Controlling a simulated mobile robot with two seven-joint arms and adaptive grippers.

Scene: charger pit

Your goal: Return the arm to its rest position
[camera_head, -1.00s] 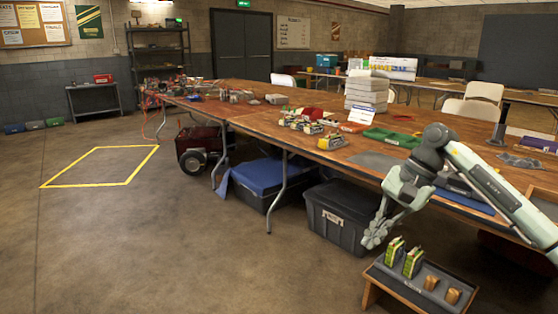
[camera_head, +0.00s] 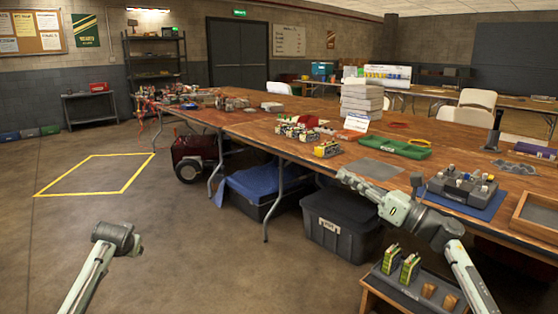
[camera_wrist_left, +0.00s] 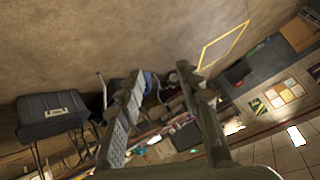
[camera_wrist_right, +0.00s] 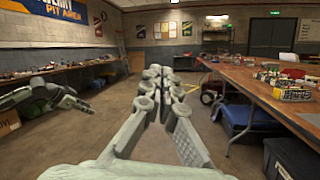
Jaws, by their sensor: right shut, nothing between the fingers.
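My right gripper (camera_head: 343,177) is shut and empty in the head view. It is raised before the near edge of the long table and points away to the upper left. In the right wrist view its fingertips (camera_wrist_right: 158,74) meet, with nothing between them. My left arm (camera_head: 108,250) shows at the lower left of the head view, over the floor, its gripper not clearly seen there. In the left wrist view the left gripper (camera_wrist_left: 158,78) has its fingers apart, with nothing held between them.
The long wooden table (camera_head: 260,130) carries a green tray (camera_head: 395,146) and a grey rack on a blue mat (camera_head: 470,203). A low stand (camera_head: 425,290) at the lower right holds two green-yellow packs (camera_head: 400,265) and two brown cylinders. A dark bin (camera_head: 345,222) is under the table. Floor at left is clear.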

